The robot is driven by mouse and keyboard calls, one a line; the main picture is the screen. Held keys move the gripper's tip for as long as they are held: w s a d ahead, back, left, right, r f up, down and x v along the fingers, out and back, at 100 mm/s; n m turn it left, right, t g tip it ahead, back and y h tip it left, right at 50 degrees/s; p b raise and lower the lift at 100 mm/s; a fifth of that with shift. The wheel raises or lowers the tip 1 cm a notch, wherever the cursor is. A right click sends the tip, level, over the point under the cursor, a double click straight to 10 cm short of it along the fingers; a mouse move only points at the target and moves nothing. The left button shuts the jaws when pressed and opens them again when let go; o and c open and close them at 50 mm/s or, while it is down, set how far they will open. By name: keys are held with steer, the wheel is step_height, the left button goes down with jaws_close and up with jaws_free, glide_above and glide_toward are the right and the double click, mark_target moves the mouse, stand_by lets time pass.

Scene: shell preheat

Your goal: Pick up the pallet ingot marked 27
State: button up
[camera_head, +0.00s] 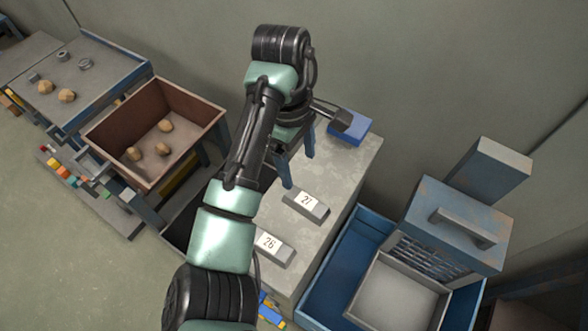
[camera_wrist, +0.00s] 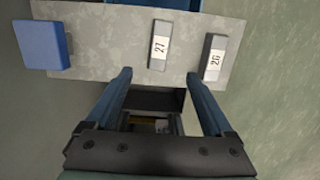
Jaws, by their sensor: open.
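The ingot marked 27 (camera_head: 306,204) is a dark grey bar with a white label, lying on a pale grey bench top (camera_head: 345,175). In the wrist view the ingot marked 27 (camera_wrist: 159,45) lies just beyond the fingertips, roughly centred between them. My gripper (camera_head: 298,170) is open, with its blue fingers pointing down over the bench behind that ingot in the head view. In the wrist view my gripper (camera_wrist: 158,75) shows nothing between its fingers. A similar ingot marked 26 (camera_head: 268,246) lies nearer in the head view; it also shows in the wrist view (camera_wrist: 214,57).
A blue block (camera_head: 349,127) stands at the bench's far end. A blue tray (camera_head: 335,270) and a blue machine with a handle (camera_head: 455,225) are right of the bench. A brown-walled bin (camera_head: 115,135) with several tan lumps is to the left. Bench top around both ingots is clear.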

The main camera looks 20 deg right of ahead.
steer(key=b, duration=0.2)
glide_above(306, 201)
steer(key=w, duration=0.1)
steer(key=f, duration=0.6)
steer(key=shift+a+f, duration=0.2)
steer(key=shift+a, duration=0.2)
steer(key=shift+s+d+f+p, duration=0.1)
steer(key=shift+s+f+p, duration=0.05)
steer(key=shift+f, duration=0.8)
steer(key=shift+s+d+f+p, duration=0.15)
steer(key=shift+f, duration=0.85)
steer(key=shift+s+d+f+p, duration=0.1)
steer(key=shift+s+f+p, duration=0.05)
steer(key=shift+f, duration=0.8)
jaws_close()
